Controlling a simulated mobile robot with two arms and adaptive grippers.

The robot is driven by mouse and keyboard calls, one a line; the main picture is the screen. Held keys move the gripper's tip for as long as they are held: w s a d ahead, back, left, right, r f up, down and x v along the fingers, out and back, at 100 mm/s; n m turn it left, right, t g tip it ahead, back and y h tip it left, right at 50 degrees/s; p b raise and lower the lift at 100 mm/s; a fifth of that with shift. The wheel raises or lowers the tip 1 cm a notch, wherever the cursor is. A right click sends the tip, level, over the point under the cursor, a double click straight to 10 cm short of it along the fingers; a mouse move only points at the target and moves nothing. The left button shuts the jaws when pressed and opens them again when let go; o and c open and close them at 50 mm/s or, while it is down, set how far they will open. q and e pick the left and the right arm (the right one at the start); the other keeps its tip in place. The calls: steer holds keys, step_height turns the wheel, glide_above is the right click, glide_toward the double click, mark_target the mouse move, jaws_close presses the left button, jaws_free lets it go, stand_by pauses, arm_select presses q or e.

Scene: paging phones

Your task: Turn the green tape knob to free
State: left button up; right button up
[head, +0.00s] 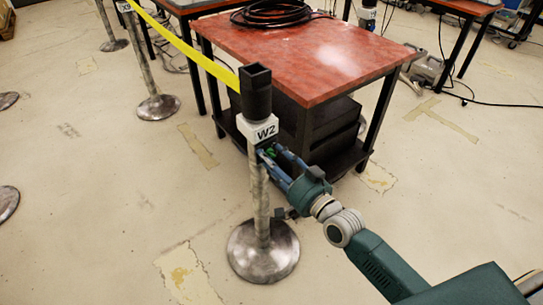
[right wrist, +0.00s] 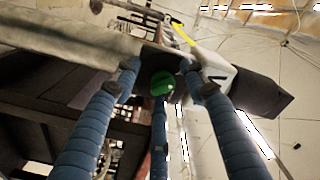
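The green knob (right wrist: 162,83) shows in the right wrist view, near the middle between my fingers. In the head view only a small green patch of it (head: 271,151) shows, just under the white W2 label (head: 263,130) on the stanchion post (head: 261,200). My right gripper (head: 269,154) has its blue fingers pointed at the post head. In the right wrist view this gripper (right wrist: 160,74) is open, with its fingers spread around the knob and gaps visible at the sides. I cannot tell whether the lower finger touches it. My left gripper is not in view.
Yellow tape (head: 190,48) runs from the post's black head (head: 256,90) to another stanchion (head: 148,70) at the back left. A red-topped table (head: 310,55) with a black cable coil (head: 270,14) stands close behind the post. Open floor lies at the left and front.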

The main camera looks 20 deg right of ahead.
steer(key=v, duration=1.2)
steer(key=shift+r, duration=0.1)
